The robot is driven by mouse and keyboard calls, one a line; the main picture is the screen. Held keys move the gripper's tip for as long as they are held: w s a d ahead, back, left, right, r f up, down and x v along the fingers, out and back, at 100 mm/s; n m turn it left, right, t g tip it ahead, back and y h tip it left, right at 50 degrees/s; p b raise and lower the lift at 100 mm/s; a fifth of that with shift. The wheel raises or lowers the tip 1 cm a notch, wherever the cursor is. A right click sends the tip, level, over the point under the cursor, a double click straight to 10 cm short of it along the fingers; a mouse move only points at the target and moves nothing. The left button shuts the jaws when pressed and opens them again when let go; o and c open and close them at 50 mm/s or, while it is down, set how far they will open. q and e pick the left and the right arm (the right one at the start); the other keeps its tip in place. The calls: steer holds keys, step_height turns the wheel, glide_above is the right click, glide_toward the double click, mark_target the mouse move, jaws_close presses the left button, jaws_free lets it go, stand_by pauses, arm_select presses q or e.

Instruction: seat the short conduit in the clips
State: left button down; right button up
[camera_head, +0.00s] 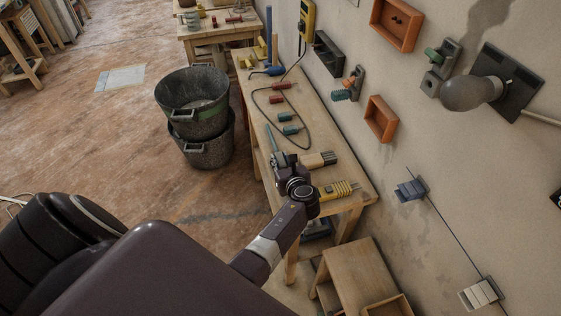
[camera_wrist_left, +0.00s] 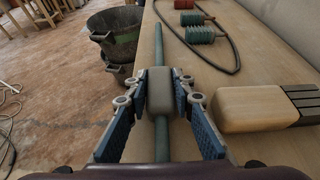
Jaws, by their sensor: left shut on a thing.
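The short conduit (camera_wrist_left: 158,45) is a thin teal rod with a thicker grey sleeve around it. My left gripper (camera_wrist_left: 161,92) is shut on the grey sleeve, and the rod sticks out ahead and back between the fingers. In the head view the rod (camera_head: 270,137) shows beyond my left gripper (camera_head: 280,157), over the left edge of the workbench. Two clip-like fittings are on the wall, a blue-grey one (camera_head: 411,190) and a pale ribbed one (camera_head: 479,294), with a thin dark line between them. I cannot tell if these are the clips. My right gripper is out of view.
The wooden workbench (camera_head: 253,108) holds a wood-handled brush (camera_head: 316,160), a yellow-handled tool (camera_head: 338,189), ribbed red and teal pieces and a looped black cable. Stacked dark buckets (camera_head: 193,98) stand left of it. Orange boxes (camera_head: 381,119) and a grey lamp (camera_head: 470,93) project from the wall.

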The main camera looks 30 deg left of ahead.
mark_target(281, 158)
arm_select(q)
steer(key=shift+r, duration=0.1)
step_height(281, 158, up, 20)
steer(key=p, duration=0.1)
steer(key=shift+p, duration=0.4)
stand_by(0.4)
steer(key=c, duration=2.2)
jaws_free()
jaws_close()
